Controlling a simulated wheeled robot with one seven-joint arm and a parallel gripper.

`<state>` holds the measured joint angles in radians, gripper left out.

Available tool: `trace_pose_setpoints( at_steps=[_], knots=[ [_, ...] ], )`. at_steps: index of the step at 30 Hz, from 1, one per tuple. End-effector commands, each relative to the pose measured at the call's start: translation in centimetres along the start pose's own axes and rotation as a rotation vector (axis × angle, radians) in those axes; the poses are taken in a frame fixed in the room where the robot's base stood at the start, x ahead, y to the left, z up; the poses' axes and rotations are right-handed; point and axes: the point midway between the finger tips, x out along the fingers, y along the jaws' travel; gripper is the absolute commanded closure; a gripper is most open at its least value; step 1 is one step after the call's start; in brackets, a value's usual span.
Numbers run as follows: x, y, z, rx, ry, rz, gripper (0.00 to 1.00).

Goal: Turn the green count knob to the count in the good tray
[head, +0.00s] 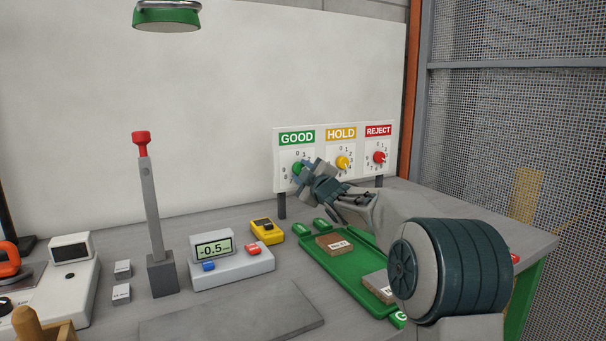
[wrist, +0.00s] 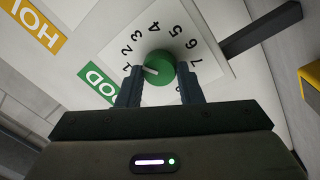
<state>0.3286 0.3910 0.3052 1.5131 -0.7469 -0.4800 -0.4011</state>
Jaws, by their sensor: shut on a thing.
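The green count knob (head: 297,168) sits under the GOOD label on a white panel at the back. My gripper (head: 305,174) is at it; in the wrist view its two fingers (wrist: 158,74) are shut on either side of the green knob (wrist: 158,65). The knob's white pointer mark points left, near the 1; the exact number is unclear, and part of the dial is hidden by the fingers. The green tray (head: 312,262) lies in front of the panel. A brown board (head: 336,243) and a partly hidden board (head: 378,284) lie in it; my arm covers the rest.
A yellow HOLD knob (head: 343,163) and a red REJECT knob (head: 379,158) sit right of the green one. Left stand a grey meter (head: 232,264), a yellow device (head: 267,230) and an upright post with a red top (head: 141,140). A grey mat (head: 232,316) lies clear in front.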

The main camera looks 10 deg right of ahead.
Motion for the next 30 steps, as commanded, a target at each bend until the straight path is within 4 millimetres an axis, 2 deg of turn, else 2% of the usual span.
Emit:
trace_pose_setpoints(
  at_steps=[2, 3, 5, 17, 23, 30],
  knots=[
    [0.0, 0.0, 0.0, 0.0, 0.0, 0.0, 0.9],
    [0.0, 0.0, 0.0, 0.001, 0.0, 0.0, 0.62],
    [0.0, 0.0, 0.0, 0.001, 0.0, 0.0, 0.45],
    [-0.6, 0.0, 0.1, 0.001, -0.001, -0.001, 0.45],
    [-3.3, 0.1, 0.1, -0.001, -0.003, 0.001, 0.45],
    [-8.2, 0.1, 0.0, -0.001, -0.003, 0.001, 0.45]
  ],
)
